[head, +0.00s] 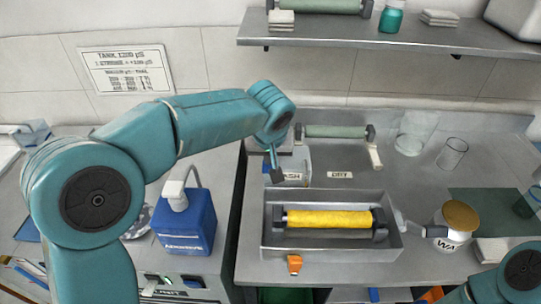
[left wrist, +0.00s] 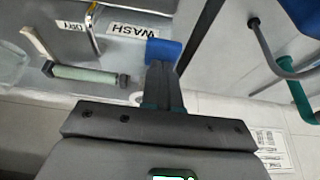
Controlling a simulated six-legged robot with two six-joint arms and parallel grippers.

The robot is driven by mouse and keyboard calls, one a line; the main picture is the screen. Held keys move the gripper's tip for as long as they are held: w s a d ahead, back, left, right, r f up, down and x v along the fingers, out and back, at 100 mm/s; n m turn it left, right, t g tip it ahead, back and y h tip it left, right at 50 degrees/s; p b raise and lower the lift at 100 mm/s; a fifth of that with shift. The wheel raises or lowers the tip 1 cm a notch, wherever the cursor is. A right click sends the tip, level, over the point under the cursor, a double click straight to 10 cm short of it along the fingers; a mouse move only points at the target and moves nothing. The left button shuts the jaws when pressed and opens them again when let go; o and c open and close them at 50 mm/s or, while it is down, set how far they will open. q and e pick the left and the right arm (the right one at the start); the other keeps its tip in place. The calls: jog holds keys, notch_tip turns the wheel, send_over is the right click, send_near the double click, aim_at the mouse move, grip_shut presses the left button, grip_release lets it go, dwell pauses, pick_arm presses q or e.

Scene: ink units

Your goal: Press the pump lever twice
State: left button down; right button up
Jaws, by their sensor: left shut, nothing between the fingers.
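A small blue part (head: 267,168), possibly the pump lever's grip, shows beside my left fingers at the WASH label in the head view. In the left wrist view this blue part (left wrist: 165,52) lies just beyond my fingertips; I cannot tell whether they touch it. My left gripper (head: 278,179) points down there, shut and empty; its closed fingers also show in the left wrist view (left wrist: 160,68). The gripper hides part of the pump area, so the lever's shape and height are unclear. My right gripper is not in view; only part of my right arm shows at bottom right.
A metal tray (head: 268,250) with a yellow roller (head: 328,219) lies in front. A blue jug (head: 186,222) with a white top stands left. A green roller (head: 335,132), glass beakers (head: 452,153) and a lidded jar (head: 455,222) stand right. A shelf (head: 345,35) hangs above.

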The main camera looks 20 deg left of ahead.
aim_at(270, 167)
pick_arm(q)
jog(key=shift+f+b, duration=1.35)
jog(key=shift+f, duration=0.2)
jog(key=shift+s+r, duration=0.1)
jog(key=shift+r, duration=0.05)
jog(key=shift+r+p, duration=1.5)
jog(key=shift+r, duration=0.4)
jog(key=shift+f, duration=0.15)
